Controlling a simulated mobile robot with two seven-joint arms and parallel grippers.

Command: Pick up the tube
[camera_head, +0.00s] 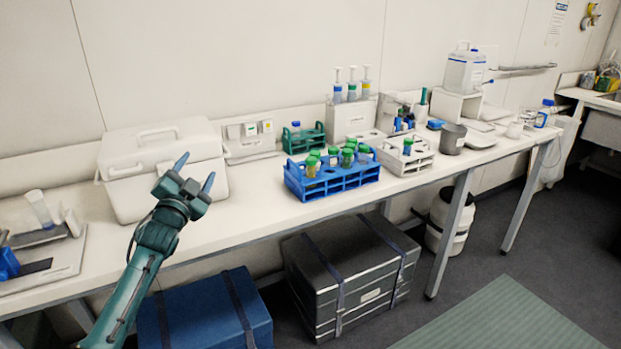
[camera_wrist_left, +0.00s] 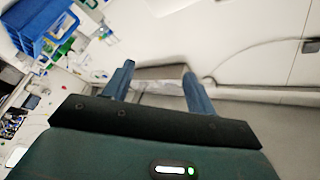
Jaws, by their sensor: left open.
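Several green-capped tubes (camera_head: 348,158) stand in a blue rack (camera_head: 340,180) near the middle of the bench. Another green-capped tube (camera_head: 408,146) stands in a white rack (camera_head: 406,160) to its right. Which tube is the task's cannot be told. My left gripper (camera_head: 195,170) is open and empty, in front of the white lidded box and left of the blue rack. In the left wrist view its two fingers (camera_wrist_left: 157,82) are apart with nothing between them, and the blue rack (camera_wrist_left: 40,25) shows at the upper left. My right gripper is not in view.
The white lidded box (camera_head: 150,150) stands behind my left gripper. A green rack (camera_head: 304,138) and a pipette stand (camera_head: 350,118) are behind the blue rack. A grey cup (camera_head: 451,138) is further right. Bare bench (camera_head: 250,205) lies between the box and the blue rack.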

